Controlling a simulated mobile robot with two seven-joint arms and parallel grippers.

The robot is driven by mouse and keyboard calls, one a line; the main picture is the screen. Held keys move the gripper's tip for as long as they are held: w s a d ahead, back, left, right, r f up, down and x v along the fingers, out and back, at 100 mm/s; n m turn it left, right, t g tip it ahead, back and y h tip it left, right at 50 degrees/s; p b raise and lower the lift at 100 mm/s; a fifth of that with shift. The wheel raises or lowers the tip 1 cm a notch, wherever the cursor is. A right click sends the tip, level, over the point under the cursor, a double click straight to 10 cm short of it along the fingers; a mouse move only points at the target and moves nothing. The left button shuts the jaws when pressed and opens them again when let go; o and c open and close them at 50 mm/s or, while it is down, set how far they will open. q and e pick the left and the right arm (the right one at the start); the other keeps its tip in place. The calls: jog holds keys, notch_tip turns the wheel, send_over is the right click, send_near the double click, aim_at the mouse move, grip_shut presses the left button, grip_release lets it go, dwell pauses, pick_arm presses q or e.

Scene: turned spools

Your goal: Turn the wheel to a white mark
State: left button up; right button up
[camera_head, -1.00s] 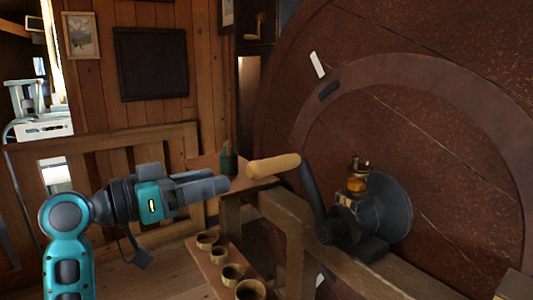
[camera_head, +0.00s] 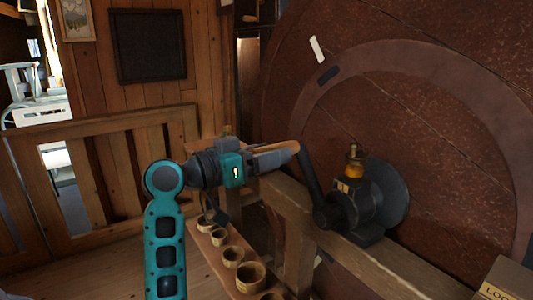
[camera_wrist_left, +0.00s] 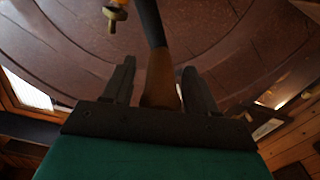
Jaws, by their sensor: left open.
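The large red-brown wheel (camera_head: 430,45) fills the right of the head view. A white mark (camera_head: 317,49) is on it at upper left, just above a dark mark (camera_head: 328,75) on the ring. Another pale patch (camera_head: 318,261) shows low down, partly hidden. A black crank arm (camera_head: 310,180) rises from the hub to a wooden handle (camera_head: 284,146). My left gripper (camera_head: 284,156) is at the handle, its fingers open. In the left wrist view the handle (camera_wrist_left: 160,80) lies between the two open fingers (camera_wrist_left: 158,76). My right gripper is not in view.
A brass oil cup (camera_head: 355,163) stands on the bearing beside the crank. A wooden beam (camera_head: 385,268) runs below it. A shelf with several small wooden cups (camera_head: 233,256) is under my left arm. A railing (camera_head: 110,130) stands at the left.

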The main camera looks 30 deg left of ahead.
pick_arm(q)
grip_shut()
dwell(0.4)
